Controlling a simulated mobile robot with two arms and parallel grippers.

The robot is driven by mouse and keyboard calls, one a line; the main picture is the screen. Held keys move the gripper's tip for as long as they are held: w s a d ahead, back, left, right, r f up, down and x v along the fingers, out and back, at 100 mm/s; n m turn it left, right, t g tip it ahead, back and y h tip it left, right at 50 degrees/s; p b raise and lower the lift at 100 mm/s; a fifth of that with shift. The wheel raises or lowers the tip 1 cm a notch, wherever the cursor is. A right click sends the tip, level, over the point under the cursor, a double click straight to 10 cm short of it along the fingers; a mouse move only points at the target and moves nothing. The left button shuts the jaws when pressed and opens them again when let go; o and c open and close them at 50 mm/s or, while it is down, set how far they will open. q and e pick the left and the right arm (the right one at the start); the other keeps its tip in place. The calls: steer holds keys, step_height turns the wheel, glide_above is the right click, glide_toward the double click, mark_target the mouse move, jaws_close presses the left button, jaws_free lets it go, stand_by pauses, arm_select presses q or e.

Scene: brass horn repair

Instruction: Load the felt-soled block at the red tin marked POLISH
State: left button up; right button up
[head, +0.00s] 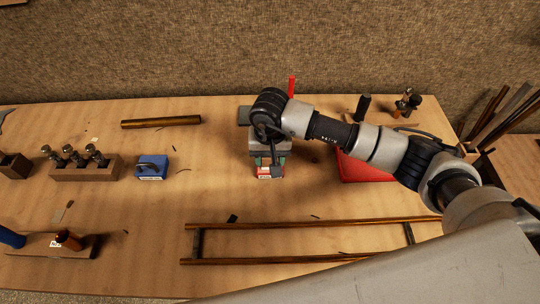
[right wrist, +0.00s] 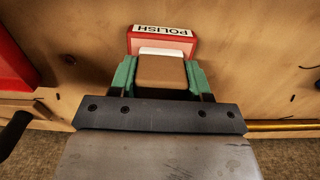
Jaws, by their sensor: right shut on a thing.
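The red tin marked POLISH (right wrist: 160,42) lies just beyond my right gripper in the right wrist view, its white label showing. In the head view the tin (head: 264,174) is partly hidden by the gripper above it. My right gripper (right wrist: 161,75), with green fingers, is shut on a brown block (right wrist: 160,72). A white strip, apparently the felt, shows along the block's edge towards the tin. I cannot tell whether block and tin touch. In the head view the gripper (head: 270,160) is over the tin, and the block is mostly hidden. My left gripper is out of view.
A red tray or cloth (head: 365,168) lies right of the gripper. A blue block with a handle (head: 152,167) and a wooden rack (head: 85,170) stand left. A frame of brass tubes (head: 310,224) lies in front. Bare wood is free between the blue block and the tin.

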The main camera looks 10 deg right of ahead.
steer(key=shift+s+f+b, duration=0.1)
steer(key=shift+b, duration=0.2)
stand_by(1.2)
steer(key=shift+r+p, duration=0.55)
steer(key=shift+r, duration=0.65)
steer(key=shift+r+p, duration=0.8)
steer(key=shift+r, duration=1.6)
